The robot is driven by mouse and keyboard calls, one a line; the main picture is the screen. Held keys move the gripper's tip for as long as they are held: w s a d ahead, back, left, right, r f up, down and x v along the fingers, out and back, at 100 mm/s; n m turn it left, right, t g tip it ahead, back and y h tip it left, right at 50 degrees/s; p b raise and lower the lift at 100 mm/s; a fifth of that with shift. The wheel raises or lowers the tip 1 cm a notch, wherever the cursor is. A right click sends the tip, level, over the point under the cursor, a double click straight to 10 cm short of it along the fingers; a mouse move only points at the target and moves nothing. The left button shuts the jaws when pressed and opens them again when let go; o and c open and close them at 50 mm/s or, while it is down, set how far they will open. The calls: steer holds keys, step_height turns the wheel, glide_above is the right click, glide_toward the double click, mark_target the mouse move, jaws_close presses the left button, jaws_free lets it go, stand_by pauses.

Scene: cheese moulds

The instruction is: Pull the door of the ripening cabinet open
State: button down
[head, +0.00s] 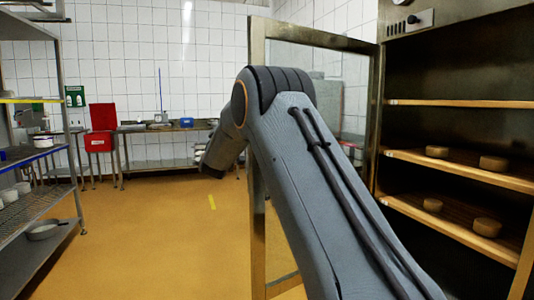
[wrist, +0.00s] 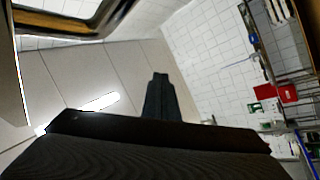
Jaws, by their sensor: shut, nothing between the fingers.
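The ripening cabinet (head: 455,65) stands at the right of the head view. Its glass door with a metal frame (head: 258,200) stands wide open, swung out to the left of the cabinet and hinged at the cabinet's left edge. My arm crosses in front of the door and hides much of it. No door handle shows. My gripper (wrist: 159,80) is shut and empty in the wrist view, pointing at the white tiled wall and ceiling. A metal-edged frame (wrist: 62,22) shows at the wrist view's upper left; I cannot tell whether it is the door.
Inside the cabinet, wooden shelves (head: 460,165) hold several round cheeses (head: 437,151). A wire rack (head: 35,205) with white moulds stands at the left. A bench (head: 160,128) and a red bin (head: 102,118) stand along the back wall. The yellow floor (head: 150,240) between is clear.

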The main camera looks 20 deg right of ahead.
steer(key=s+f+n+g+y+p, duration=0.6)
steer(key=s+f+n+y, duration=0.25)
steer(key=s+f, duration=0.9)
steer(key=s+d+r+n+t+y+p, duration=0.1)
steer(key=s+d+r+n+y+p, duration=0.2)
steer(key=s+d+p, duration=0.35)
steer(key=s+d+r+n+t+y+p, duration=0.1)
steer(key=s+d+r+n+p, duration=0.1)
steer(key=s+d+n+p, duration=0.4)
steer(key=w+a+m+p, duration=0.1)
steer(key=w+a+p, duration=0.1)
steer(key=w, duration=0.3)
steer(key=w+a+p, duration=0.2)
steer(key=w+p, duration=0.2)
steer(key=w, duration=0.2)
steer(key=shift+w+m, duration=0.3)
steer(key=shift+m, duration=0.05)
